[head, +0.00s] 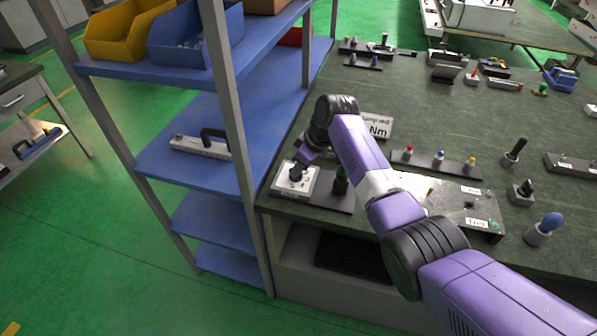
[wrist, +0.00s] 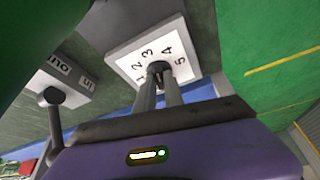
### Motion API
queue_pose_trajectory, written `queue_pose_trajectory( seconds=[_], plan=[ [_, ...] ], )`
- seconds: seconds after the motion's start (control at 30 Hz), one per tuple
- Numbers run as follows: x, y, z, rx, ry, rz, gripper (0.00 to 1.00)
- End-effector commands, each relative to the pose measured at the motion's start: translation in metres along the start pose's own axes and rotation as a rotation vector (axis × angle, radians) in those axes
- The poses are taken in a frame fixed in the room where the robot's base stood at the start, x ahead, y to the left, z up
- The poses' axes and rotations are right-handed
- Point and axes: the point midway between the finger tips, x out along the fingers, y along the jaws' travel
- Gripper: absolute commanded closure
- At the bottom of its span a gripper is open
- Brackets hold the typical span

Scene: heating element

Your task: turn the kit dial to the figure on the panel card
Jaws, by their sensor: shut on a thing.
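The kit dial is a white square plate (head: 281,185) on a dark base at the bench's near left corner. In the wrist view the plate (wrist: 122,62) shows the figures 2, 3, 4 and 5 around a dark knob (wrist: 157,68). My gripper (head: 297,174) is over the plate; in the wrist view its two fingers (wrist: 160,82) are shut on the knob. They hide part of the knob, so its pointer cannot be read. A metal panel (head: 450,205) carries small white cards (head: 478,223), whose print is too small to read.
A dark green-black knob (head: 341,180) stands right of the plate. A blue shelf rack (head: 190,150) stands close on the left. A strip with coloured pegs (head: 437,160) and several handles lie on the bench.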

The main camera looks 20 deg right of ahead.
Motion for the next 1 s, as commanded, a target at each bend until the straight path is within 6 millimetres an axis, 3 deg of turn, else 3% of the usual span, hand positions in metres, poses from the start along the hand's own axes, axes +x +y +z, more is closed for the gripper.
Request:
queue_pose_trajectory(
  seconds=[0.7, 0.73, 0.83, 1.0],
  plan=[
    [0.0003, 0.0008, 0.0009, -0.07, -0.003, -0.03, 1.0],
    [0.0003, 0.0008, 0.0009, -0.07, -0.003, -0.029, 0.83],
    [0.0003, 0.0009, 0.0008, -0.07, -0.003, -0.029, 0.65],
    [0.0002, 0.0008, 0.0005, -0.07, -0.002, -0.029, 0.65]
  ],
)
